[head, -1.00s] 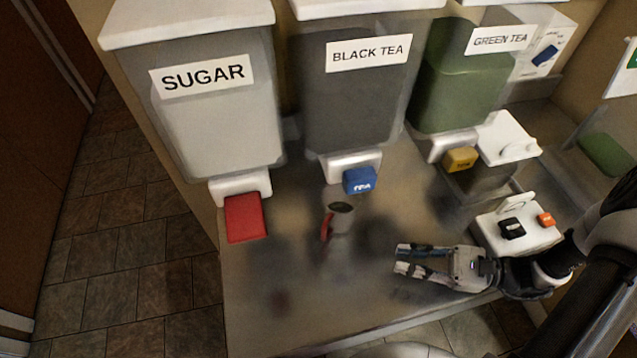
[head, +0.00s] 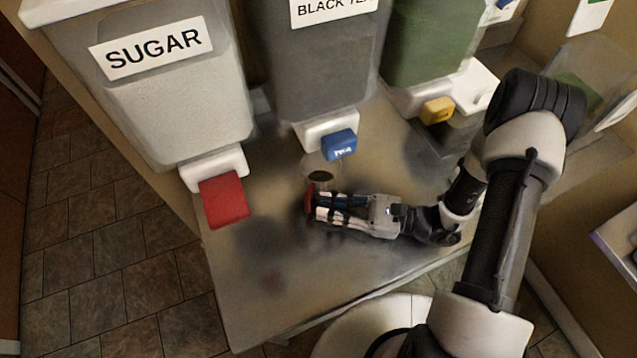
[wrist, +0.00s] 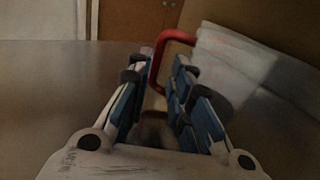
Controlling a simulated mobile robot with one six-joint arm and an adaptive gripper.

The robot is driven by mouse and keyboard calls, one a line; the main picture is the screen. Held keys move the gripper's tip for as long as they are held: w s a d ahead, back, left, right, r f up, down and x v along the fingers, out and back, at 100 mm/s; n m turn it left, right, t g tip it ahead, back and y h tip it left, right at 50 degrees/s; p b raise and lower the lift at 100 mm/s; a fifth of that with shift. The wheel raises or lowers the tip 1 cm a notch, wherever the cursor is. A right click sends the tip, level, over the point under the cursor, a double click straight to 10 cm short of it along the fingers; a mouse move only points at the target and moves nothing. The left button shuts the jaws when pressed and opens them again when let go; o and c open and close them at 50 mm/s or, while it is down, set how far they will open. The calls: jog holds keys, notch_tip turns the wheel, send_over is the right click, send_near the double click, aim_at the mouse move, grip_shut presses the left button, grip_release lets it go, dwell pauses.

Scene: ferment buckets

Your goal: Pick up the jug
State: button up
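The jug (head: 321,172) is a small pale cup with a dark opening. It stands on the metal counter below the blue tap, and its red handle (head: 310,196) faces toward my gripper (head: 317,206). In the wrist view, the jug (wrist: 245,58) is a pale, see-through body at the upper right. Its red handle (wrist: 171,36) reaches in between the fingertips of my gripper (wrist: 164,64). The fingers are apart with a gap around the handle bar, so they are not visibly closed on it. In the head view, my fingers partly hide the jug's lower part.
Sugar (head: 180,95), black tea (head: 325,65) and green (head: 430,45) dispensers stand behind the counter. Red (head: 224,201), blue (head: 339,145) and yellow (head: 437,110) taps jut forward. The counter (head: 270,300) is clear at front left.

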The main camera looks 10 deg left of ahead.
aim_at(308, 210)
jog(key=a+b, duration=0.1)
jog(key=a, duration=0.4)
jog(key=shift+a, duration=0.15)
grip_shut()
dwell(0.4)
